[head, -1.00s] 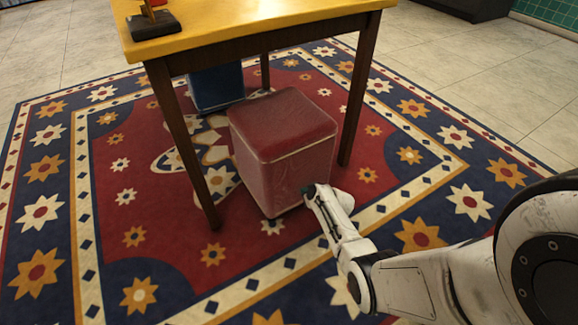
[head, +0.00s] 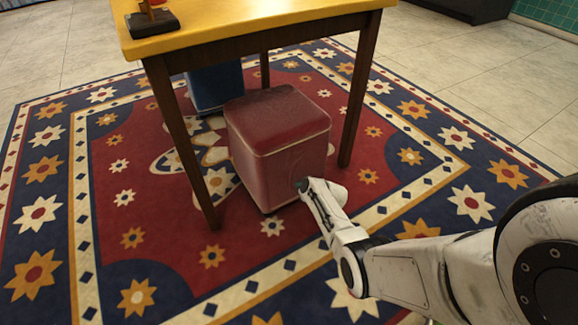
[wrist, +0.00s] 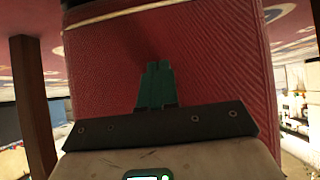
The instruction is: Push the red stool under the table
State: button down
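The red stool (head: 277,130) is a padded cube standing on the rug, between the two near legs of the yellow-topped table (head: 250,22). Its back part is beneath the tabletop, and its front part sticks out toward me. My gripper (head: 300,186) is at the lower front right of the stool, at or very near its side face. In the wrist view the stool's red side (wrist: 215,70) fills the middle, and the gripper's green fingertips (wrist: 155,85) sit close together in front of it, with nothing seen between them.
A blue stool (head: 215,88) stands under the table behind the red one. The near table legs, left (head: 183,145) and right (head: 359,90), flank the red stool. A patterned rug (head: 95,215) covers the floor. A dark-based item (head: 152,20) sits on the tabletop.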

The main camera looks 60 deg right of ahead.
jog(key=shift+w+d, duration=0.4)
jog(key=shift+w, duration=0.25)
jog(key=shift+w+d, duration=0.35)
jog(key=shift+w, duration=0.25)
